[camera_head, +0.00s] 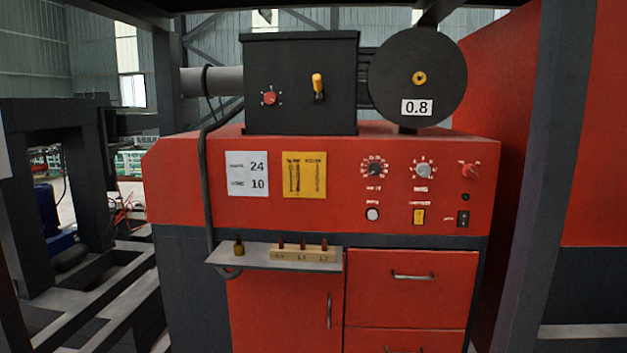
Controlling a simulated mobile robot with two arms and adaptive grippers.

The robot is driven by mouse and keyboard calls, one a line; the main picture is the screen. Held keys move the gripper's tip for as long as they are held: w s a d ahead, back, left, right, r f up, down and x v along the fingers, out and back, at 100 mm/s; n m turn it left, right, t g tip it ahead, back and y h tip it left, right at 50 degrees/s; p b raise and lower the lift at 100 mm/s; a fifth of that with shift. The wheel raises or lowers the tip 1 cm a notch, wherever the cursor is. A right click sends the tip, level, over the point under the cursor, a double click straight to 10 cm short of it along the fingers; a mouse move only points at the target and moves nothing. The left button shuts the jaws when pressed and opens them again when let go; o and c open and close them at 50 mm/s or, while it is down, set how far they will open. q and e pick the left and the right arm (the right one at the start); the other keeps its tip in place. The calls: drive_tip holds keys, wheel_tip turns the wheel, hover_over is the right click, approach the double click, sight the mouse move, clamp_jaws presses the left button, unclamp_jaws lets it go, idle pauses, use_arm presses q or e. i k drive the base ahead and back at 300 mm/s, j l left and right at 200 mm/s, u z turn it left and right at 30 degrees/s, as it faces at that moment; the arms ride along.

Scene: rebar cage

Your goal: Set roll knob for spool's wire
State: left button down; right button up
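The black round spool (418,78) stands on top of the red machine at the right, with a white label reading 0.8 (417,107). The red front panel has a black dial knob (375,169), a grey-white dial knob (423,170) and a red knob (469,171). Their small captions are too blurred to read, so I cannot tell which is the roll knob. Neither of my grippers is in view.
A white sheet (247,174) shows 24 and 10; a yellow chart (304,175) is beside it. A shelf (232,256) juts out below, holding a small brass-coloured piece (239,248) and a wooden block (303,255) with several tips. A white button (372,214) and yellow switch (419,216) sit below the dials.

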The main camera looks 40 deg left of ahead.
sight(270, 98)
drive_tip(key=u, duration=1.25)
